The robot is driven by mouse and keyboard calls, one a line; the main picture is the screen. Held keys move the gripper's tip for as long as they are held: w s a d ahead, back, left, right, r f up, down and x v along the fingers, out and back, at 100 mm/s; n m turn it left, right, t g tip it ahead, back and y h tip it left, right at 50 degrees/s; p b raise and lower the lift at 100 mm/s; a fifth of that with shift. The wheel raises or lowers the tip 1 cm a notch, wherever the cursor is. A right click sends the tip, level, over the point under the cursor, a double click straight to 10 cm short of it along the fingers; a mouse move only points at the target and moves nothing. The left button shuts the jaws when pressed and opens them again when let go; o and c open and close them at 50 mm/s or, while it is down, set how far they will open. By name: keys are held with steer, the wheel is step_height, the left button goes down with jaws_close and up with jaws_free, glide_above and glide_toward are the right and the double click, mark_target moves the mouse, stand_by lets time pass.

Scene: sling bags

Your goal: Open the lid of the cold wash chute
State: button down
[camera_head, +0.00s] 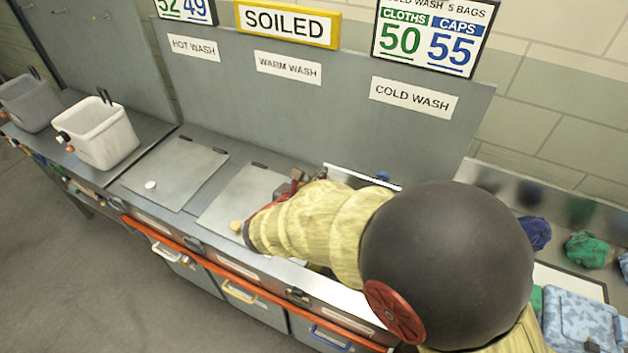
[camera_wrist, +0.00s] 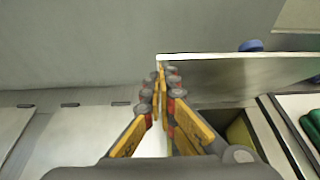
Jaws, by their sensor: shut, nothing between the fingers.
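The cold wash lid (camera_wrist: 235,75) is raised off its opening in the wrist view, seen as a pale panel with a bright top edge. Its blue knob (camera_wrist: 250,45) shows just behind that edge. In the head view only the lid's upper edge (camera_head: 350,173) and blue knob (camera_head: 383,175) show; my arm hides the rest. My gripper (camera_wrist: 160,72) is shut and empty, its fingertips at the lid's left edge; I cannot tell if they touch. Part of the dark chute opening (camera_wrist: 215,117) shows below the lid. In the head view my gripper (camera_head: 297,182) is partly hidden.
The warm wash lid (camera_head: 255,190) and hot wash lid (camera_head: 175,172) lie flat to the left. A grey back panel (camera_head: 300,110) with the COLD WASH sign (camera_head: 413,97) rises behind. A white bin (camera_head: 100,135) stands at left.

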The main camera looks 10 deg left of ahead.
steer(key=w+d+r+p, duration=0.1)
steer(key=w+p, duration=0.1)
steer(key=w+r+g+p, duration=0.1)
steer(key=w+r+p, duration=0.1)
steer(key=p, duration=0.1)
steer(key=w+d+r+g+y+p, duration=0.1)
steer(key=w+p, duration=0.1)
steer(key=p, duration=0.1)
steer(key=shift+w+d+r, duration=0.15)
steer(key=shift+w+d, duration=0.15)
steer(key=shift+w, duration=0.1)
steer(key=w+p, duration=0.1)
steer(key=w+d+g+p, duration=0.1)
steer(key=w+p, duration=0.1)
steer(key=shift+r+g+p, duration=0.15)
steer(key=shift+g+p, duration=0.15)
